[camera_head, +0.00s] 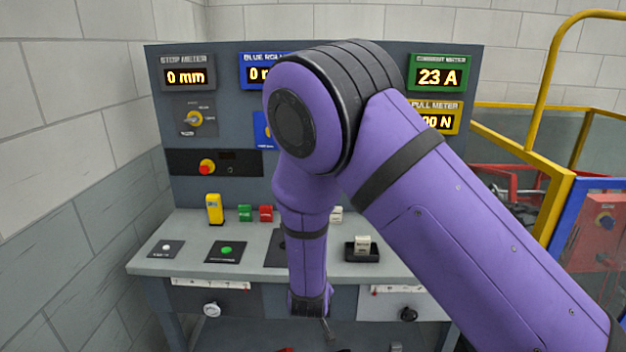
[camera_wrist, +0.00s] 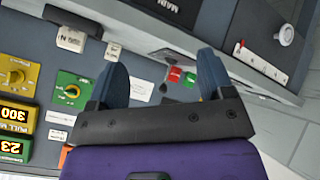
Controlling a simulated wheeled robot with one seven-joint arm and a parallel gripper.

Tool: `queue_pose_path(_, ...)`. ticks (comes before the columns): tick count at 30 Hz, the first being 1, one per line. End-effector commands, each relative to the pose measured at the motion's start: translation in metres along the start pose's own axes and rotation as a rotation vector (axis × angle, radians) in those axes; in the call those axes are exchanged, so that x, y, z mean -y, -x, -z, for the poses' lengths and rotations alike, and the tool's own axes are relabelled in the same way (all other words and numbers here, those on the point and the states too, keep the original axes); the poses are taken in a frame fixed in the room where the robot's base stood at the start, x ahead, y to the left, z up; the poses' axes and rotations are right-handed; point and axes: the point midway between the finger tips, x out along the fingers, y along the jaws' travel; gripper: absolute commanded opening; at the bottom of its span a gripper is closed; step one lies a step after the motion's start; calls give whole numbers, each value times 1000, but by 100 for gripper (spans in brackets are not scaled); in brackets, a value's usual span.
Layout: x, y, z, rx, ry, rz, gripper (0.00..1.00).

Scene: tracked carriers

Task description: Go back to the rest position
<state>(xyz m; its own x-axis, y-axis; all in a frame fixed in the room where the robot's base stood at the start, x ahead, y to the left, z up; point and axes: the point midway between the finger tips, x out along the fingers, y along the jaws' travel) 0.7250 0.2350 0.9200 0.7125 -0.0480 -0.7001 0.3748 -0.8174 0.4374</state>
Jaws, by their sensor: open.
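My purple arm crosses the middle and right of the head view in front of the control console (camera_head: 470,60). Its upper link comes from the lower right and its forearm hangs down before the desk. In the wrist view my gripper (camera_wrist: 163,82) is open, its two dark blue fingers wide apart. Nothing shows between the fingers close up; the console face and desk lie beyond, seen rotated. In the head view the fingers are hard to make out below the forearm's end.
On the desk (camera_head: 190,228) stand a yellow block (camera_head: 214,208), a green block (camera_head: 245,213), a red block (camera_head: 266,213) and a black tray (camera_head: 374,256) with a pale block. Drawers (camera_head: 212,300) lie below. A yellow railing (camera_head: 550,90) stands right, a block wall left.

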Motion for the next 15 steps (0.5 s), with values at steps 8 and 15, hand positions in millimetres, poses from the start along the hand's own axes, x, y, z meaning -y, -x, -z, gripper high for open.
queue_pose_path(8,-68,59,43,36,-190,159,74)
queue_pose_path(15,-127,119,61,58,-309,270,74)
